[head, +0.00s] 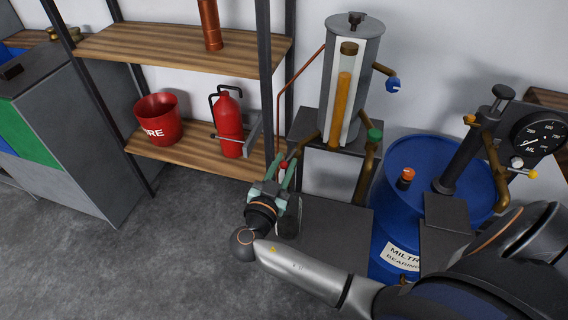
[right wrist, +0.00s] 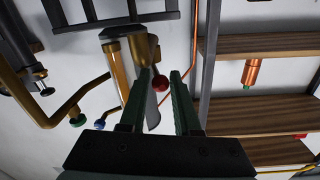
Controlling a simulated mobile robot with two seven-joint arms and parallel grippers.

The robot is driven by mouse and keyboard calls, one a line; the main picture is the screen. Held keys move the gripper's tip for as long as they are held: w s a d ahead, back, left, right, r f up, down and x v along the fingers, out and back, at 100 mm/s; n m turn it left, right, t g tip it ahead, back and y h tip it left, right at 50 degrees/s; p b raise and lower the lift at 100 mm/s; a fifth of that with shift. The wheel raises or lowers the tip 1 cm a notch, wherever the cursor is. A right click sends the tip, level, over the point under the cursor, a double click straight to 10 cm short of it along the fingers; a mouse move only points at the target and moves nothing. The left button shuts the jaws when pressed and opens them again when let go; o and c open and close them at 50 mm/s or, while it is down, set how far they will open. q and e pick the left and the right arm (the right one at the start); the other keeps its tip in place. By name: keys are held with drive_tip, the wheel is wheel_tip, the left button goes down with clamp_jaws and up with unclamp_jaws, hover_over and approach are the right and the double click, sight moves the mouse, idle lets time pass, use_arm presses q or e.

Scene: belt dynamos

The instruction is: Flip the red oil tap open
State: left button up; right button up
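The red oil tap (head: 283,165) is a small red knob on a brass spout at the lower left of the grey oil tank (head: 363,62). The tank has an amber sight glass (head: 343,95). My right gripper (head: 281,170) is at the red tap, its greenish fingers apart. In the right wrist view the red knob (right wrist: 160,83) shows between the fingertips of the open gripper (right wrist: 161,76). I cannot tell whether a finger touches it. My left gripper is not in view.
A blue tap (head: 393,86) and a green tap (head: 375,135) are on the tank's right side. A blue drum (head: 412,160) with a dial gauge (head: 540,138) stands at right. Left, the wooden shelf (head: 190,168) holds a red bucket (head: 158,120) and fire extinguisher (head: 228,128).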

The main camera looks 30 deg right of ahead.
clamp_jaws()
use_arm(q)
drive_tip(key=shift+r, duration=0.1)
use_arm(e)
drive_tip(key=shift+s+d+f+n+t+y+b, duration=0.1)
drive_tip(key=shift+s+d+n+t+y+b, duration=0.15)
drive_tip(key=shift+n+t+y, duration=0.3)
drive_tip(key=shift+s+d+n+t+y+b, duration=0.15)
drive_tip(key=shift+s+n+t+y+b, duration=0.1)
drive_tip(key=shift+n+t+y+b, duration=0.25)
drive_tip(key=shift+s+d+n+t+y, duration=0.1)
drive_tip(key=shift+n+t+y, duration=0.15)
drive_tip(key=shift+t+y, duration=0.15)
drive_tip(key=shift+n+t+y, duration=0.3)
drive_tip(key=shift+t+y, duration=0.05)
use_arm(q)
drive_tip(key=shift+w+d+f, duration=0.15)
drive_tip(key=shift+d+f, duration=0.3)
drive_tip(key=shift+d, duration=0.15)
use_arm(e)
drive_tip(key=shift+r, duration=0.2)
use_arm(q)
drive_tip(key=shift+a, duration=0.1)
use_arm(e)
drive_tip(key=shift+o, duration=2.1)
unclamp_jaws()
